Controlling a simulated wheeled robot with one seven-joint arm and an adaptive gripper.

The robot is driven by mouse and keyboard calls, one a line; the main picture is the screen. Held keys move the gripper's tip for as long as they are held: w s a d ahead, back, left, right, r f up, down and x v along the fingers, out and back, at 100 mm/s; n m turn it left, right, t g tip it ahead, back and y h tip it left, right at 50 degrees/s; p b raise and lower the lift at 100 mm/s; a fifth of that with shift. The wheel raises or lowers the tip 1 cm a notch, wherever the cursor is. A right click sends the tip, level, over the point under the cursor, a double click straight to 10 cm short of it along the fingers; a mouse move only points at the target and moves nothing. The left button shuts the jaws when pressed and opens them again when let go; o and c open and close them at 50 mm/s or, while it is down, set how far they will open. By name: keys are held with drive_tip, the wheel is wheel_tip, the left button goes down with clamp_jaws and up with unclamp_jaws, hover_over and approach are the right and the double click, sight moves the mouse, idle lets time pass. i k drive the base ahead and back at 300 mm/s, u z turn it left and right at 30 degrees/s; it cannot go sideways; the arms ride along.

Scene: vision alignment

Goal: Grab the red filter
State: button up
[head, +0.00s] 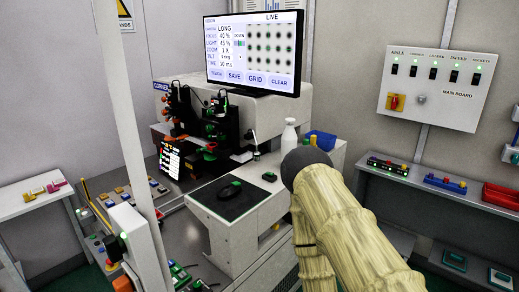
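I cannot pick out the red filter for certain in the head view. Small red parts show on the microscope-like station (215,125), but they are too small to identify. A pinkish-red piece (56,186) lies on the white table at the far left, beside a yellow one. My arm, in a pale yellow sleeve with a dark rounded end, rises from the bottom right and hides part of the bench. My gripper does not show in this view.
A monitor (256,52) stands above the station. A black mat (228,201) with a mouse lies on the white bench, near a white bottle (289,137) and a blue bin (320,139). A red tray (501,196) sits on the right shelf. A pale post (137,140) stands at left.

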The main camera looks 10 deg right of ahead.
sight(210, 146)
drive_tip(key=u, duration=0.7)
drive_tip(key=k, duration=1)
drive_tip(key=u, duration=1.5)
drive_tip(key=i, duration=1.85)
drive_tip(key=z, duration=0.6)
drive_tip(key=i, duration=1.5)
drive_tip(key=z, duration=1.85)
drive_tip(key=i, duration=1.05)
drive_tip(key=z, duration=0.75)
